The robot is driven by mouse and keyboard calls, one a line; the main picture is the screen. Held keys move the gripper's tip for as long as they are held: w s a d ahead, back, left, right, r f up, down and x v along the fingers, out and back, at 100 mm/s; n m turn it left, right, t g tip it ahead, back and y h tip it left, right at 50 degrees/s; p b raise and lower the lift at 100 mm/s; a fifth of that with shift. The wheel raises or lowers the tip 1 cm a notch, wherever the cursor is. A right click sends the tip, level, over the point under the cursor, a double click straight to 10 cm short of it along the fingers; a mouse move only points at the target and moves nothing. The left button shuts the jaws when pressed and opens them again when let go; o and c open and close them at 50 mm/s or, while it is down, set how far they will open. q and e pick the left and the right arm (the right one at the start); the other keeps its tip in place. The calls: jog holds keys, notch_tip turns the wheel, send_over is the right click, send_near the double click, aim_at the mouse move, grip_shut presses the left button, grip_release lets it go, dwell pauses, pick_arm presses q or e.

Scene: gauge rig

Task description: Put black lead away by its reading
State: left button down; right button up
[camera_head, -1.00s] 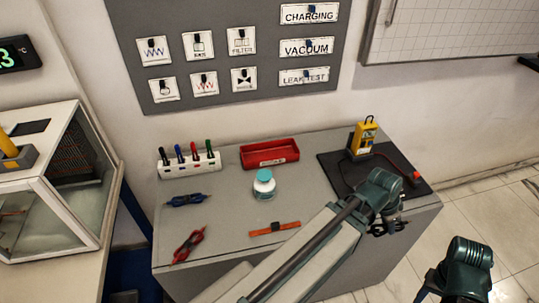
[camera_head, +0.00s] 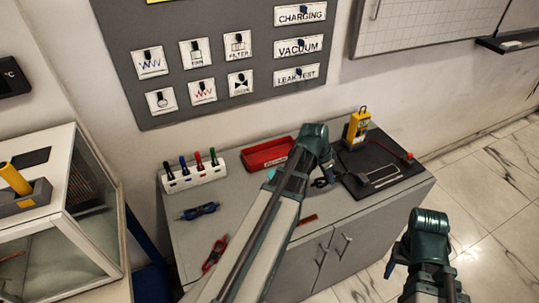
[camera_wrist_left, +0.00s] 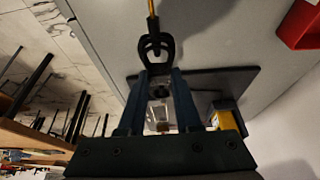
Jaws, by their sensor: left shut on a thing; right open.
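My left gripper (camera_head: 322,181) is shut on the black lead, over the cabinet top by the left edge of the black mat. In the left wrist view the black lead (camera_wrist_left: 155,48) shows as a dark, forked end between my fingertips, with a thin brass-coloured piece beyond it. The yellow gauge (camera_head: 357,130) stands upright at the back of the mat; its display is too small to read. A red lead end (camera_head: 407,156) lies by the mat's right edge. My right gripper (camera_head: 389,268) is low in front of the cabinet, open and mostly hidden by its arm.
A red tray (camera_head: 252,162) is at the back, partly behind my left arm. Picture cards hang on a grey wall board (camera_head: 120,45).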

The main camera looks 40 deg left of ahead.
pick_arm(q)
jog(key=w+a+r+p, duration=0.1)
jog(key=w+a, duration=0.1)
jog(key=a, duration=0.6)
jog(key=w+a+r+p, duration=0.1)
jog(key=w+a+r, duration=0.1)
jog(key=a, duration=0.6)
jog(key=p, duration=0.1)
send_over(272, 156)
jog(key=s, duration=0.1)
jog(key=f+b, duration=0.4)
jog(key=b, duration=0.1)
jog(key=f+b, duration=0.5)
jog(key=shift+s+a+f, duration=0.1)
jog(key=shift+a, duration=0.1)
jog(key=shift+f, duration=0.15)
jog(key=c, duration=0.6)
grip_release()
